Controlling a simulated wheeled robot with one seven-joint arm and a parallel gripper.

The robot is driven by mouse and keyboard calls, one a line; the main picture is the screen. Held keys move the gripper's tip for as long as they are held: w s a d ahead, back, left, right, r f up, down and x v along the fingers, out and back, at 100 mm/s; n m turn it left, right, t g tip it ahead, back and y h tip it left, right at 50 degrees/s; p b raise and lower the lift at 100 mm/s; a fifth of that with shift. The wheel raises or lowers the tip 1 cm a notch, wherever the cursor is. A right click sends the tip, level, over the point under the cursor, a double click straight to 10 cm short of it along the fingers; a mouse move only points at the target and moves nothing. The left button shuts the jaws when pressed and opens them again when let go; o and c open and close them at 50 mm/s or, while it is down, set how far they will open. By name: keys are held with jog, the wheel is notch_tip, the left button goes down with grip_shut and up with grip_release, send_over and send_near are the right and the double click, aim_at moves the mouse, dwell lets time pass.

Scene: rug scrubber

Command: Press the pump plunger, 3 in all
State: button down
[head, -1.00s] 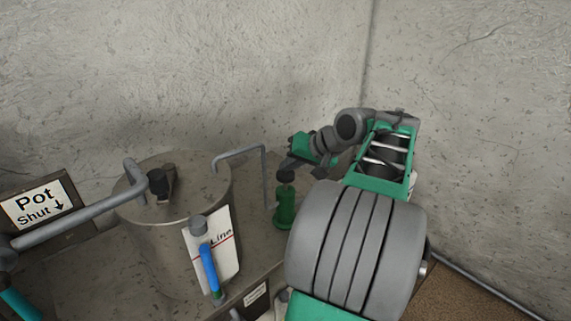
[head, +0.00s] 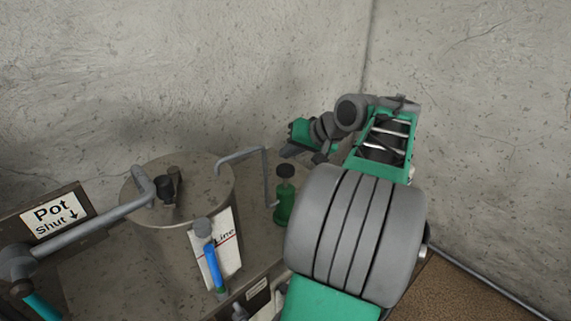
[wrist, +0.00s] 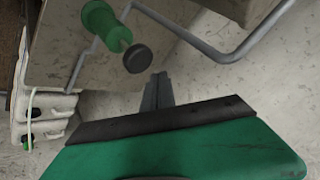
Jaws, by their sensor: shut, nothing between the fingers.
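The pump is a green bottle-shaped body (head: 284,207) with a black round plunger knob (head: 285,171) on top, standing at the right end of the grey bench. In the head view the knob stands clear above the body. In the wrist view the green body (wrist: 116,36) and black knob (wrist: 137,59) show at upper centre. My gripper (wrist: 158,80) is shut and empty, its fingertips beside the knob in that view with a small gap. In the head view my gripper (head: 287,151) is just above and behind the knob, apart from it.
A bent grey pipe (head: 265,170) rises close left of the pump. A metal pot (head: 180,230) with a lid and handle, a sight tube with blue liquid (head: 211,268) and a "Pot Shut" sign (head: 56,214) stand left. The concrete wall (head: 200,80) is behind.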

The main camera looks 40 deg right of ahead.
aim_at(288, 170)
notch_tip(288, 170, up, 4)
jog(key=p, duration=0.2)
jog(key=shift+f+p, duration=0.2)
jog(key=shift+p, duration=0.2)
jog(key=shift+f, duration=0.1)
dwell(1.9)
notch_tip(288, 170, up, 4)
jog(key=m+p, duration=0.6)
jog(key=m, duration=1)
jog(key=shift+f+m+y, duration=0.1)
jog(key=shift+m+y, duration=0.3)
